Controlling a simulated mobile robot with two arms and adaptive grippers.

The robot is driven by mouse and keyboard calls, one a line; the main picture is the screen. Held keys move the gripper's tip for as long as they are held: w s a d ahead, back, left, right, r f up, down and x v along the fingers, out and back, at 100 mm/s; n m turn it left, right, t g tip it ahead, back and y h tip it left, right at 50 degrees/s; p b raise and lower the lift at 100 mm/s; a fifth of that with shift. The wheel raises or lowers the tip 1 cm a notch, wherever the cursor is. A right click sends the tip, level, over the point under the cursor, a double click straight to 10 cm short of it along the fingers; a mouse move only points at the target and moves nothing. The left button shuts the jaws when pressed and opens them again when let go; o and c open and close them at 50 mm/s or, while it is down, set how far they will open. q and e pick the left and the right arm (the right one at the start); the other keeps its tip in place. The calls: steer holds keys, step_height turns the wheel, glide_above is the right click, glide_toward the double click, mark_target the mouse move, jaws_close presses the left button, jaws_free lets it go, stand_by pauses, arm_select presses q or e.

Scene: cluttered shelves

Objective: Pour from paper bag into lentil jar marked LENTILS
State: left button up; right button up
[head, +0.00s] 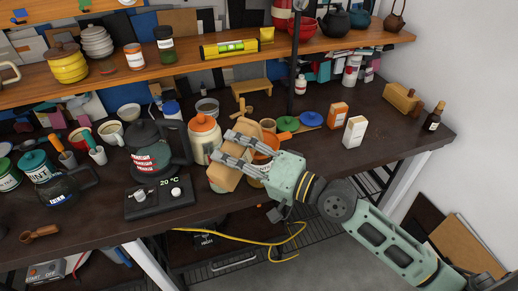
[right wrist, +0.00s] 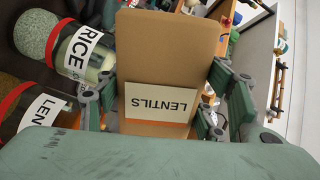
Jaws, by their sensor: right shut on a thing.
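My right gripper (head: 232,152) is shut on a brown paper bag (head: 222,178), which it holds tilted above the front of the counter. In the right wrist view the bag (right wrist: 168,60) fills the space between the fingers (right wrist: 168,108), and its LENTILS label reads upside down. At the left of that view a jar with a label starting LEN (right wrist: 42,112) stands beside a jar marked RICE (right wrist: 82,50). Both jars have red bands. The bag's mouth and any flow from it cannot be made out. My left gripper is not in view.
Cartons (head: 354,132) stand right. A shelf (head: 330,42) runs above; the counter's right front is clear.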

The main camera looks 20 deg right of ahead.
steer(key=shift+w+d+r, duration=0.15)
steer(key=shift+w, duration=0.05)
steer(key=shift+s+r, duration=0.15)
steer(key=shift+m, duration=0.3)
steer(key=shift+w+d+r+p, duration=0.1)
steer(key=shift+w+d+p, duration=0.1)
steer(key=shift+w+p, duration=0.15)
steer(key=shift+s+r, duration=0.15)
steer(key=shift+r, duration=0.05)
steer(key=shift+m, duration=0.3)
